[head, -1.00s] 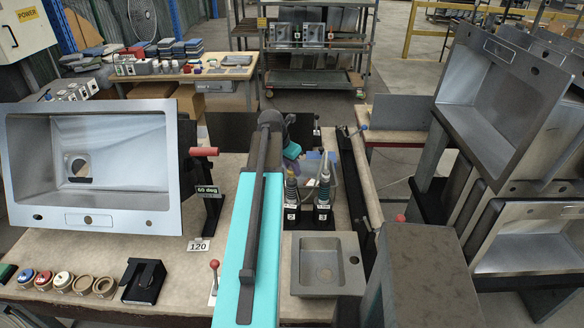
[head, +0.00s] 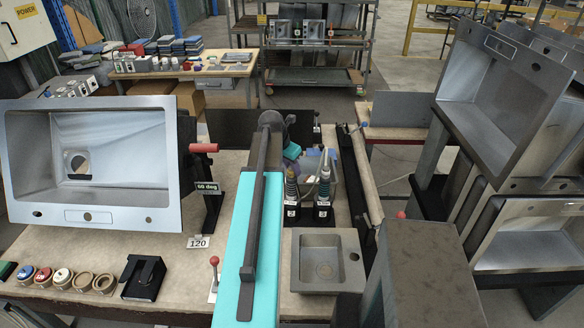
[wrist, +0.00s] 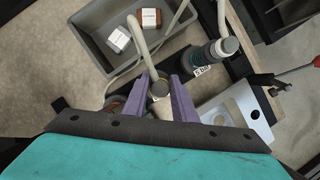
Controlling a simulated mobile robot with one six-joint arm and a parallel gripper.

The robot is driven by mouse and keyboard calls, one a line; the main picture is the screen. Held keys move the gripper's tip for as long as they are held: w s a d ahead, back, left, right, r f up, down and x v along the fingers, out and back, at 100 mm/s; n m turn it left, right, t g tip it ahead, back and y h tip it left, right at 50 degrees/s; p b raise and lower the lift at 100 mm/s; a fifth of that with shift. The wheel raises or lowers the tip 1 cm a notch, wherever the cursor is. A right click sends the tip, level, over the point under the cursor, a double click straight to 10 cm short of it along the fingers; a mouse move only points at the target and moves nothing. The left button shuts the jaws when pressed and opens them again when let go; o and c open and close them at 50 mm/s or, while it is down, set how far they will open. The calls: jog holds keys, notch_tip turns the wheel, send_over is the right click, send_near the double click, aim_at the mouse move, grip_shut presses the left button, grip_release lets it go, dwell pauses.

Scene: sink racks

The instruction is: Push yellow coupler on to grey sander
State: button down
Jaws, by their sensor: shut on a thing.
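My gripper (wrist: 160,97) has its two purple fingers closed around a pale yellowish coupler (wrist: 159,89) at the end of a beige hose (wrist: 146,50). A round part sits below it between the fingers; I cannot tell whether the coupler touches it or is seated. In the head view two sanders, the left one (head: 291,188) and the right one (head: 323,182), stand upright in black holders. In that view my arm covers most of the gripper, and the coupler cannot be made out.
A grey bin (wrist: 95,45) with small boxes lies beyond the fingers. A small grey sink (head: 305,275) sits in front of the sanders. A large sink (head: 20,165) with a red-handled stand is at left. A dark grey block (head: 430,270) stands close at right.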

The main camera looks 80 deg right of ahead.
jog(key=shift+f, duration=0.25)
jog(key=c, duration=1.4)
grip_release()
jog(key=shift+r, duration=0.15)
jog(key=shift+b+v, duration=2.2)
jog(key=shift+v, duration=4.6)
jog(key=shift+w, duration=0.1)
